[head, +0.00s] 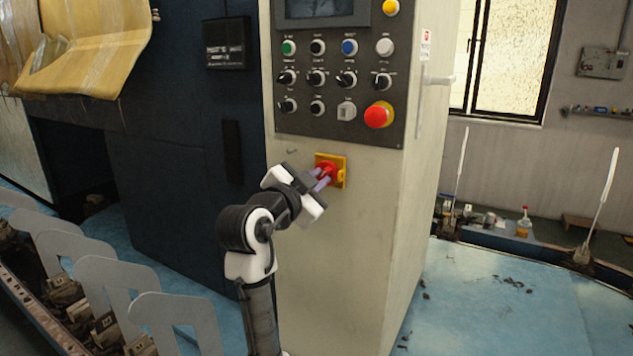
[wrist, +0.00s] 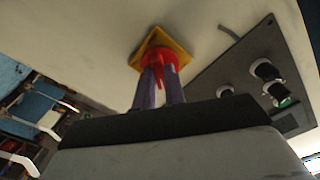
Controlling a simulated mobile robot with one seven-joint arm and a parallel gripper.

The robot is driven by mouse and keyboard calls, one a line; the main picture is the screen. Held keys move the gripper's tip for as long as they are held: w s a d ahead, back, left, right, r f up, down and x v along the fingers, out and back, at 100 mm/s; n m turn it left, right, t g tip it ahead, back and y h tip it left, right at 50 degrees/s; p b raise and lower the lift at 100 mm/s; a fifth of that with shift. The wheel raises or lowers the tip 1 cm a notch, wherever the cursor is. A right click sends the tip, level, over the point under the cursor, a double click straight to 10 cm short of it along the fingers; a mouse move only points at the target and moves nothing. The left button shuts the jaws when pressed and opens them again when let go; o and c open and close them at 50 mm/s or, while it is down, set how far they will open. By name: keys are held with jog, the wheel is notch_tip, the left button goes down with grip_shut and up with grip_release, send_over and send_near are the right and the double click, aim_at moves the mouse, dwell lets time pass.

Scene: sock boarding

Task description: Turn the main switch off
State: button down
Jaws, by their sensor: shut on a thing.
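The main switch (head: 331,168) is a red rotary knob on a square yellow plate, low on the front of the beige control cabinet (head: 360,240). My gripper (head: 322,178) reaches it from the lower left, with its fingers shut on the red knob. In the wrist view the main switch (wrist: 160,56) shows its red handle between the two purplish fingers of my gripper (wrist: 160,84). The fingers cover part of the knob, and I cannot tell its exact turn position.
A dark button panel (head: 335,80) with several knobs and a red emergency stop button (head: 379,115) is just above the switch. A dark blue machine body (head: 180,150) stands to the left. Several grey metal sock forms (head: 165,308) line up at the lower left.

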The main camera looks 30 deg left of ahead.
jog(key=n, duration=0.3)
jog(key=shift+n, duration=0.3)
jog(key=shift+n+p, duration=0.6)
jog(key=shift+n, duration=1.3)
jog(key=shift+f, duration=0.1)
jog(key=c, duration=1.5)
grip_release()
jog(key=shift+o, duration=0.2)
jog(key=s+b, duration=0.4)
jog(key=s, duration=1)
jog(key=shift+d+b, duration=0.3)
jog(key=shift+d, duration=0.1)
